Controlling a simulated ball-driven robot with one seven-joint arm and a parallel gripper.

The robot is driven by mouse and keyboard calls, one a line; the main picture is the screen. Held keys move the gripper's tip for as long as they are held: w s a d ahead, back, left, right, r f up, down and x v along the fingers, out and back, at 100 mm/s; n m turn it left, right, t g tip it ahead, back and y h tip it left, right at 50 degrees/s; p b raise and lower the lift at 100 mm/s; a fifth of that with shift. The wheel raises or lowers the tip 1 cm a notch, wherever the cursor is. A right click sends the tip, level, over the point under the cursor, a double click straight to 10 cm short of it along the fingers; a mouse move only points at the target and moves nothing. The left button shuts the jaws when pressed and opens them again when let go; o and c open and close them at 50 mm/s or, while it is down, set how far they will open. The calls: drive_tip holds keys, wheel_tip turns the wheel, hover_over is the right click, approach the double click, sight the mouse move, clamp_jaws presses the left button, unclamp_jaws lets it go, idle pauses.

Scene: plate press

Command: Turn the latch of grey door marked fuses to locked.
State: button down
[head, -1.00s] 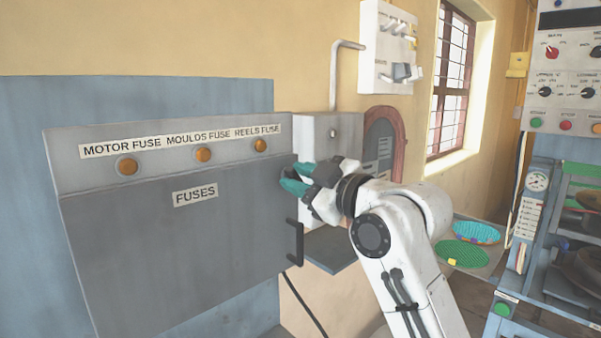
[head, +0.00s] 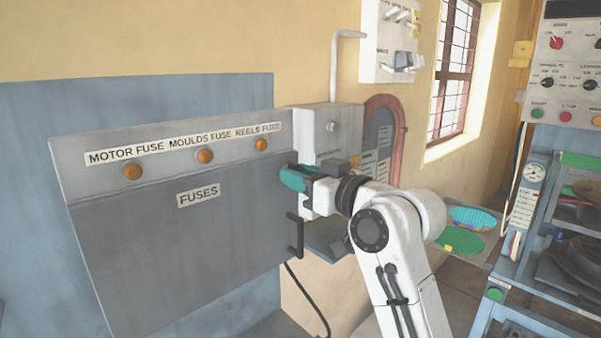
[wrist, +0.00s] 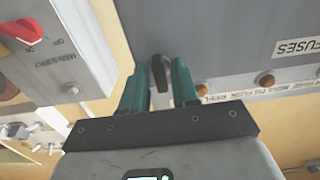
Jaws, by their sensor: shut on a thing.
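The grey door (head: 185,245) marked FUSES (head: 199,198) is closed flat on the fuse box. Its latch (wrist: 159,75) is a small dark tab near the door's edge, seen in the wrist view; in the head view my fingers hide it. My gripper (head: 292,178) is at the door's upper right corner, with teal fingers on both sides of the latch. In the wrist view my gripper (wrist: 160,85) is shut on the latch, which points along the fingers' length in that picture. I cannot read any locked mark.
A black door handle (head: 294,235) sticks out just below my gripper. Above the door are several orange lamps (head: 205,156) with labels. A grey box (head: 330,130) stands right of the fuse box; a red knob (wrist: 18,25) shows in the wrist view. The press (head: 550,210) is at far right.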

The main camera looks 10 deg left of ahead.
drive_tip(key=shift+f, duration=0.1)
idle(0.3)
drive_tip(key=c, duration=1.2)
unclamp_jaws()
drive_tip(key=shift+o, duration=0.2)
drive_tip(key=b+v, duration=0.2)
drive_tip(key=v, duration=0.8)
drive_tip(key=shift+s+d+b, duration=0.25)
drive_tip(key=shift+d+b, duration=0.05)
drive_tip(key=shift+b, duration=0.1)
